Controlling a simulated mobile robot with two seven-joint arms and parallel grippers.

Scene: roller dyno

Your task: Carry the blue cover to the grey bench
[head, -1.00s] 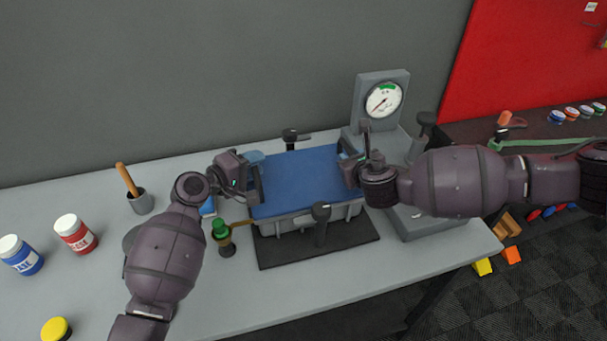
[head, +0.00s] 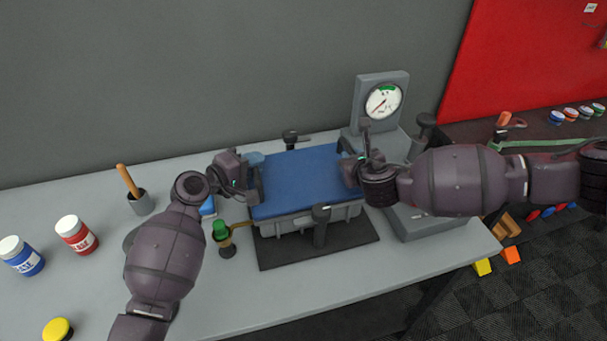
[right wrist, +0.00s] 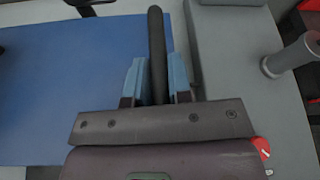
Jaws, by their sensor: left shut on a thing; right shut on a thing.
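The blue cover (head: 297,180) lies flat on top of a grey ribbed housing (head: 290,225) on the grey bench in the head view. My left gripper (head: 256,178) is at the cover's left edge, shut on its left handle, which is mostly hidden by the gripper. My right gripper (head: 350,170) is at the cover's right edge. In the right wrist view, its blue-padded fingers (right wrist: 158,82) are shut on a dark bar, the right handle (right wrist: 157,50), beside the blue cover (right wrist: 80,90).
The grey bench (head: 330,285) has free room at the front. Black clamps (head: 320,212) stand before and behind the housing. A gauge stand (head: 383,100) is to the right.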

